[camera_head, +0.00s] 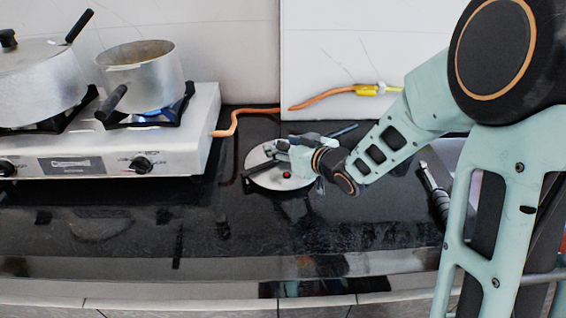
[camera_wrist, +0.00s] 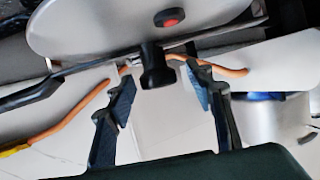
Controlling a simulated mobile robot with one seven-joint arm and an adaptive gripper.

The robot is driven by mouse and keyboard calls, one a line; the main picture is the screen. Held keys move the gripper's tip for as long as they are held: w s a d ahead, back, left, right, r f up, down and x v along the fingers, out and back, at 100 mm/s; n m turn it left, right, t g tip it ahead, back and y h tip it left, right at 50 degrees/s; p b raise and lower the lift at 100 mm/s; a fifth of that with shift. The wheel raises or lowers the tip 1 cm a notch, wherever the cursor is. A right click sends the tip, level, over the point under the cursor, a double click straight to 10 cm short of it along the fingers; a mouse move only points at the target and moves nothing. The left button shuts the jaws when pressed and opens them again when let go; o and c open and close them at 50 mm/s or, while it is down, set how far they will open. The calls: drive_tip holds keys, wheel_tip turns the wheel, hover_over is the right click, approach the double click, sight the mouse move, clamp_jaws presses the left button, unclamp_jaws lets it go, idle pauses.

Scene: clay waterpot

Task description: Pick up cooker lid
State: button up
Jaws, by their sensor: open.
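The silver round cooker lid (camera_head: 268,177) lies on the black counter right of the stove, with a red button on it. In the wrist view the lid (camera_wrist: 90,25) fills the top, and a black knob (camera_wrist: 156,66) stands out from it. A long black handle (camera_wrist: 30,95) shows at left. My gripper (camera_head: 293,157) is at the lid, partly covering it in the head view. In the wrist view my gripper (camera_wrist: 160,78) is open, with the knob between its fingertips and a gap on both sides. I see no contact.
The stove (camera_head: 100,150) stands left with a lidded pot (camera_head: 40,85) and an open pot (camera_head: 145,78) over a blue flame. An orange hose (camera_head: 235,118) runs behind the lid. A dark object (camera_head: 435,190) lies at right. The counter in front is clear.

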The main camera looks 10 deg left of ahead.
clamp_jaws()
idle(0.4)
drive_tip(key=shift+r, duration=0.2)
